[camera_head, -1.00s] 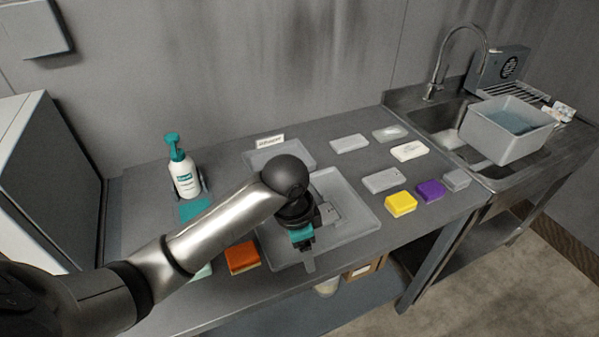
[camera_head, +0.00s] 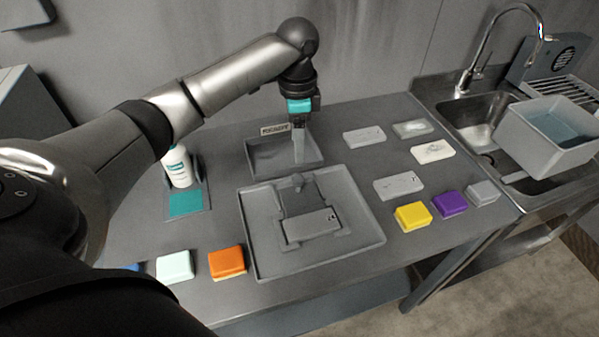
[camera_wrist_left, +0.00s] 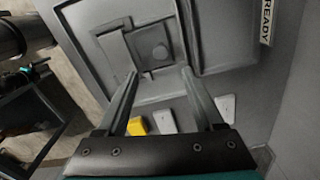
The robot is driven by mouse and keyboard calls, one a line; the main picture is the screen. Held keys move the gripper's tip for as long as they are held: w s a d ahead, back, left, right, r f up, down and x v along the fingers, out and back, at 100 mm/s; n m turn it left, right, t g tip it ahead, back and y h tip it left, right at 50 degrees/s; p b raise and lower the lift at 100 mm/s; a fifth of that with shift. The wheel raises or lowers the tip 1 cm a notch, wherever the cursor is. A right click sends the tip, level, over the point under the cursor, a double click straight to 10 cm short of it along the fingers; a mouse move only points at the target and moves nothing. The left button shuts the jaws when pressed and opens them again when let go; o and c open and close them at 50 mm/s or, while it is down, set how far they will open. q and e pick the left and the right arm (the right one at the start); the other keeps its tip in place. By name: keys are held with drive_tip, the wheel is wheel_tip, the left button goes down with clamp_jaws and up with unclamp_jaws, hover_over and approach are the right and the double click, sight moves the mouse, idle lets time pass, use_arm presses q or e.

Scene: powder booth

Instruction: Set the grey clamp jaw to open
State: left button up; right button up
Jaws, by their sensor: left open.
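My left gripper (camera_head: 299,158) points down over the smaller tray behind the clamp, apart from the clamp. My right gripper is not in view.
The smaller tray (camera_head: 262,165) bears a READY sign (camera_head: 275,129). A dispenser bottle (camera_head: 179,168) stands left. Orange (camera_head: 227,262), pale (camera_head: 174,267), yellow (camera_head: 412,216) and purple (camera_head: 449,204) blocks and several grey or white ones lie around. A sink with a tub (camera_head: 545,150) is right.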

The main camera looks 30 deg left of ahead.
sight(298, 178)
use_arm(q)
wheel_tip(298, 178, down, 11)
drive_tip(key=shift+b, duration=0.5)
clamp_jaws()
idle(0.4)
idle(0.8)
